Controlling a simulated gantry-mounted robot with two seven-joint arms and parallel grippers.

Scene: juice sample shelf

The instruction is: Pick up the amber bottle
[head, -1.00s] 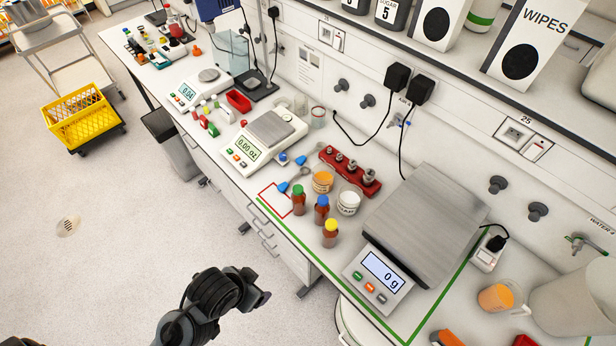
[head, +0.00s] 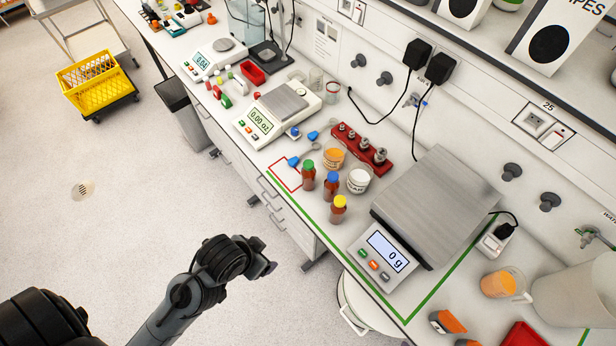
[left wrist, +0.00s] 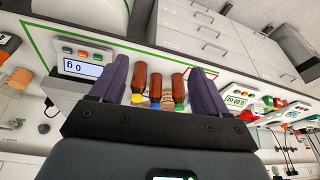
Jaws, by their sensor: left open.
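Three small amber bottles stand upright in a row on the bench: one with a green cap (head: 308,176), one with a blue cap (head: 331,188) and one with a yellow cap (head: 338,209). My left gripper (head: 264,268) is in front of the bench edge, over the floor, apart from the bottles. In the left wrist view its two fingers (left wrist: 158,72) are open and empty. The yellow-capped bottle (left wrist: 139,82), blue-capped bottle (left wrist: 156,90) and green-capped bottle (left wrist: 178,90) appear upside down between the fingers, farther off. My right gripper is not in view.
Behind the bottles are an orange-filled jar (head: 333,159), a white jar (head: 359,180) and a red weight block (head: 358,148). A large scale (head: 436,205) stands right of them, a smaller scale (head: 278,115) to the left. Blue-ended spoons (head: 304,157) lie nearby.

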